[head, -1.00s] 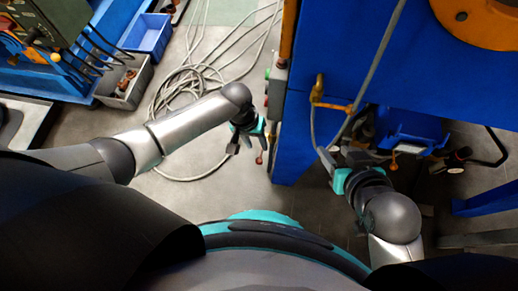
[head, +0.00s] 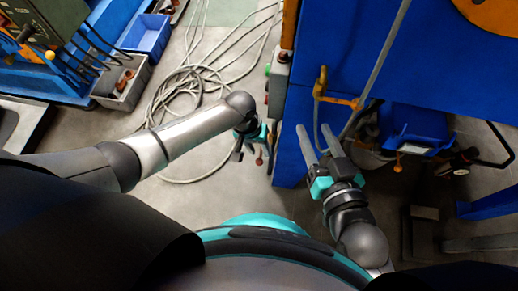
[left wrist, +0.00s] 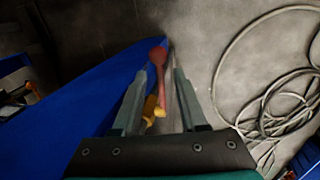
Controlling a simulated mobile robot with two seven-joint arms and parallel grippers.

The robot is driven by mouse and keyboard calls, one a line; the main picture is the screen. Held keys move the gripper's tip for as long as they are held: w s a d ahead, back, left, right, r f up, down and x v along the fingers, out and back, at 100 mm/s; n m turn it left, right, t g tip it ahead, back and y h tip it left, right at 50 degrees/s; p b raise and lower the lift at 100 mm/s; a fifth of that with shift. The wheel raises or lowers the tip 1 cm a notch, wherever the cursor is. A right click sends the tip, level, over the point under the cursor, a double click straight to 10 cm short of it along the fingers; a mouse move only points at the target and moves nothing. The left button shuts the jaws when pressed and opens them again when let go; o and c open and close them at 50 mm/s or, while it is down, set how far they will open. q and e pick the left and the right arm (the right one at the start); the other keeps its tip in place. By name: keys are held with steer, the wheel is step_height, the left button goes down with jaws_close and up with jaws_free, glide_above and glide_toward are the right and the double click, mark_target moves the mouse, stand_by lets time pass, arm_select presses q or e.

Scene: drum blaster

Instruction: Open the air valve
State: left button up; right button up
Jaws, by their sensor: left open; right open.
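The air valve shows in the left wrist view as a long red handle (left wrist: 158,62) with a yellow fitting (left wrist: 151,107) near it, beside the blue machine. The handle lies between the fingers of my open left gripper (left wrist: 160,76); I cannot tell whether they touch it. In the head view, the red handle end (head: 259,159) shows beside my left gripper (head: 248,152), low at the left edge of the blue machine. My right gripper (head: 314,130) is open and empty, in front of the machine, its fingers pointing away from me.
The blue machine (head: 340,45) fills the upper right, with an orange bracket (head: 337,100) and a grey pipe near my right gripper. A coiled hose (head: 185,92) lies on the floor to the left. A blue bin (head: 148,34) and a grey bin (head: 124,84) stand further left.

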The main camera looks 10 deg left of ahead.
arm_select(q)
steer(key=shift+f, duration=0.1)
stand_by(0.3)
jaws_close()
stand_by(1.3)
